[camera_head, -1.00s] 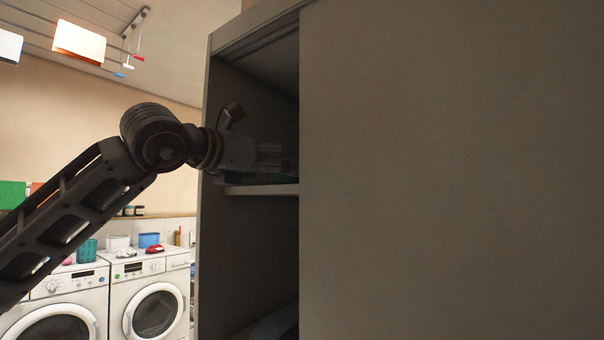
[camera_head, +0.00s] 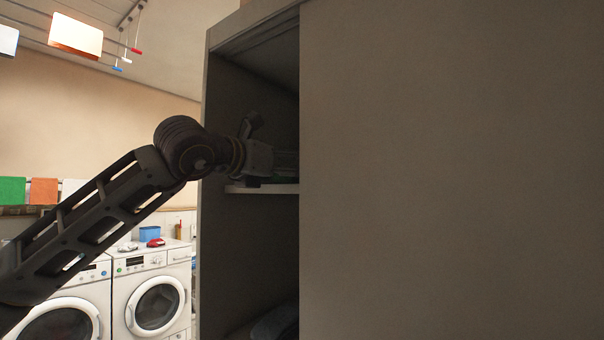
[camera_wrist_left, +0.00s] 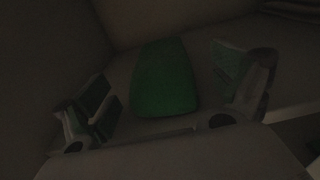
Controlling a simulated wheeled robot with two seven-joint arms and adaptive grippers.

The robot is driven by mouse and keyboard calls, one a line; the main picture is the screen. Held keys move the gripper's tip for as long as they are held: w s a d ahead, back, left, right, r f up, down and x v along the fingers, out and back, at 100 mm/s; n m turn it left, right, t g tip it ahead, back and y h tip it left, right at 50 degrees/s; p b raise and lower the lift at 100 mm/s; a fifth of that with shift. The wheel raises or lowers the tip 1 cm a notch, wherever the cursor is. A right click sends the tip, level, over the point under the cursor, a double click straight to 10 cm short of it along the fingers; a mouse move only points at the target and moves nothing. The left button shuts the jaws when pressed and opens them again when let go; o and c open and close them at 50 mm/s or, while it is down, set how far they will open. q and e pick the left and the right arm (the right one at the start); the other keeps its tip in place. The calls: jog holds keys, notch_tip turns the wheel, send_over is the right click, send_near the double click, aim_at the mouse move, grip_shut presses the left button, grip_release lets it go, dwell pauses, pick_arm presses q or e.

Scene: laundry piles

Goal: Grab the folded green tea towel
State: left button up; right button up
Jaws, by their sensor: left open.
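The folded green tea towel (camera_wrist_left: 165,80) lies on a cabinet shelf in the left wrist view, dimly lit. My left gripper (camera_wrist_left: 172,98) is open, with one finger to the left of the towel and one to the right. There is a visible gap between each finger and the towel, and the grip is empty. In the head view my left gripper (camera_head: 284,164) reaches into the cabinet just above the shelf (camera_head: 262,188), and its fingertips are partly hidden by the closed panel. The towel cannot be made out there. My right gripper is not in view.
The large cabinet panel (camera_head: 450,170) covers the right of the head view, leaving a narrow opening at its left. The cabinet's side wall (camera_head: 216,250) stands close to my arm. Washing machines (camera_head: 155,300) and a drying rack with cloths (camera_head: 76,36) stand beyond, at left.

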pick_arm(q)
jog(key=shift+p+x, duration=0.55)
jog(key=shift+x, duration=0.5)
jog(key=shift+p+x, duration=0.4)
jog(key=shift+x, duration=0.7)
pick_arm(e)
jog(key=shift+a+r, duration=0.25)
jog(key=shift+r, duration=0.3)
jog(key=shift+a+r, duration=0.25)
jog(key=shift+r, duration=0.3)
pick_arm(q)
jog(key=shift+c, duration=0.4)
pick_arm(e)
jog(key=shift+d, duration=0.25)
pick_arm(q)
jog(key=c, duration=0.9)
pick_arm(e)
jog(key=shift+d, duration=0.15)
